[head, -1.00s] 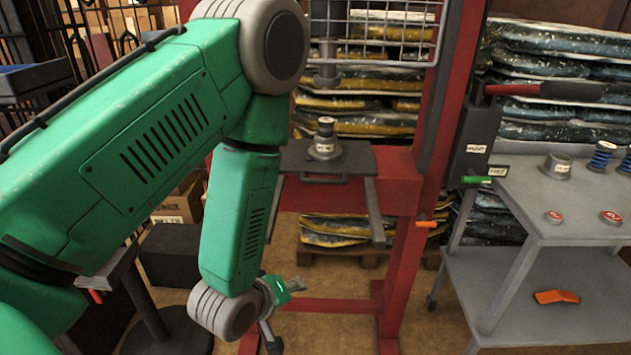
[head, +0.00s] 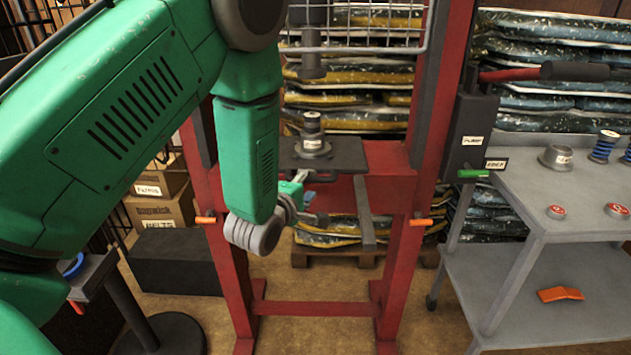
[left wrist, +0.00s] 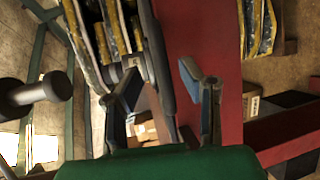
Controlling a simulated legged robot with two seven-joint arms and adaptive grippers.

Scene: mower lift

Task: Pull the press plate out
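The press plate (head: 347,157) is a dark flat plate on the red press frame (head: 390,172), in the middle of the head view. A dark labelled cylindrical part (head: 312,146) stands upright on it. My left gripper (head: 315,197) is just below and in front of the plate's front edge, close to its front handle, which it partly hides. In the left wrist view its two fingers (left wrist: 160,75) are spread apart, with nothing clearly held between them. I cannot tell whether a finger touches the plate or handle. My right gripper is not in view.
A grey cart (head: 575,205) with several small parts stands at the right. A pump (head: 468,135) with a long lever is on the right post. Wire mesh (head: 365,38) hangs above the plate. Stacked bags are behind the press. A small stand (head: 160,335) is at lower left.

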